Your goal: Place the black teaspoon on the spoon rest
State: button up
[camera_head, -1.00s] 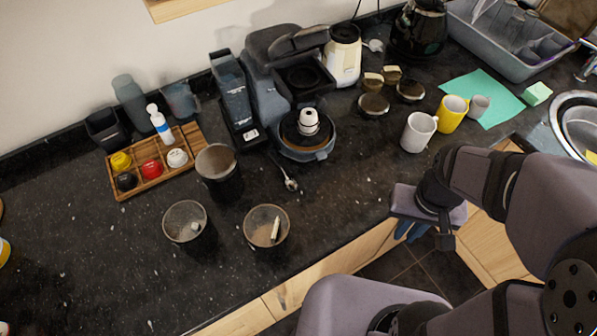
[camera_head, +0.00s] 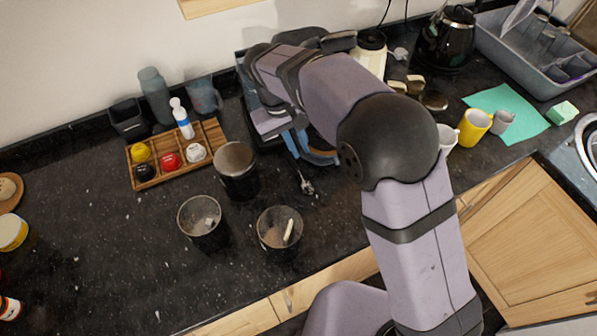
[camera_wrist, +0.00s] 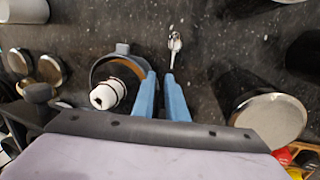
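A small spoon (camera_head: 306,184) lies on the dark speckled counter in front of the coffee machine. Its bowl looks shiny; its thin handle is hard to make out against the counter. In the wrist view the spoon (camera_wrist: 175,42) lies beyond the fingertips, near the top. My gripper (camera_wrist: 160,74) has two blue fingers with a gap between them and nothing in it. In the head view my gripper (camera_head: 294,143) is beside the coffee machine, behind the spoon and apart from it. I cannot pick out a spoon rest for certain.
Three dark cups stand left of the spoon, the nearest being the rear cup (camera_head: 236,168). The coffee machine (camera_wrist: 107,72) with a white cup is close beside my fingers. A wooden tray (camera_head: 146,185) holds coloured capsules. A round wooden piece (camera_head: 18,190) lies far left.

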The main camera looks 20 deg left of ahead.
aim_at(294, 164)
jog(key=shift+n+y, duration=0.4)
jog(key=shift+n, duration=0.2)
jog(key=shift+w+a+f+p, duration=0.1)
jog(key=shift+a+f+p, duration=0.2)
jog(key=shift+f, duration=0.4)
jog(key=shift+s+a+f+p, duration=0.1)
jog(key=shift+a+f+p, duration=0.2)
jog(key=shift+f, duration=0.35)
jog(key=shift+w+a+f+p, duration=0.1)
jog(key=shift+a+f+p, duration=0.1)
jog(key=shift+a+f, duration=0.35)
jog(key=shift+w+d+f+p, duration=0.2)
jog(key=shift+f+p, duration=0.2)
jog(key=shift+f, duration=0.7)
jog(key=shift+w+d+f+p, duration=0.15)
jog(key=shift+f+p, duration=0.25)
jog(key=shift+f, duration=0.65)
jog(key=shift+a, duration=0.1)
grip_shut()
